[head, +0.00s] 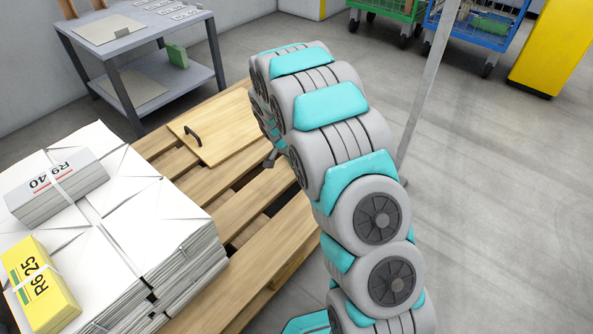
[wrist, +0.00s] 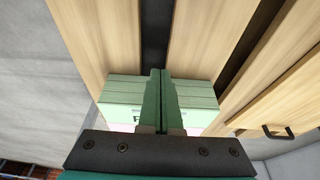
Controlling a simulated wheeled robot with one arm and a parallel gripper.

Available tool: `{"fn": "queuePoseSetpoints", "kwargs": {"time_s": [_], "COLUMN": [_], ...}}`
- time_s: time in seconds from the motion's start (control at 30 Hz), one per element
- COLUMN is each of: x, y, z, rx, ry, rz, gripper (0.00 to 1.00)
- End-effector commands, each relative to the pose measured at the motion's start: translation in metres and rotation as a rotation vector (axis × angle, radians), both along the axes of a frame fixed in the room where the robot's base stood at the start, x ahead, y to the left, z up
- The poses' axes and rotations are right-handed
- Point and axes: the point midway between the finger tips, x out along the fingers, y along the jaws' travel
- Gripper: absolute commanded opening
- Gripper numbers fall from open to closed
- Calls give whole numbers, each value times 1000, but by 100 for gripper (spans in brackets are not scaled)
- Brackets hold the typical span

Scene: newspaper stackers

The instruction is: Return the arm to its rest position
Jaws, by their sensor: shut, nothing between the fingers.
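My arm, grey with teal pads, arches up through the middle of the head view and bends down over the wooden pallet (head: 265,237). My gripper is mostly hidden behind the arm there; a small dark part shows at its left side. In the wrist view my gripper (wrist: 161,73) has its two green fingers shut together with nothing between them. A pale green bundle (wrist: 196,92) with a white and pink band lies on the pallet slats behind the fingers. The fingers cover its middle, and I cannot tell whether they touch it. The head view does not show this bundle.
White paper stacks (head: 155,228) fill the pallet's left part, topped by a grey bundle (head: 58,190) and a yellow one (head: 38,283). A wooden board with a handle (head: 222,125) lies behind. A grey table (head: 128,43) stands back left.

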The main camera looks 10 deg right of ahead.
Motion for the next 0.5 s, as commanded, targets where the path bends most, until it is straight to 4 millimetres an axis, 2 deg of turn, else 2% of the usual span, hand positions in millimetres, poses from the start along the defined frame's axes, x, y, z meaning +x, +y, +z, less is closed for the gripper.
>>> {"fn": "queuePoseSetpoints", "kwargs": {"time_s": [0.03,0.2,0.5], "x": [-1,-4,-8], "y": [3,8,11], "z": [11,34,44], "rx": [0,0,0], "ry": [-4,-5,0], "rz": [1,2,0], "gripper": [0,0,0]}}
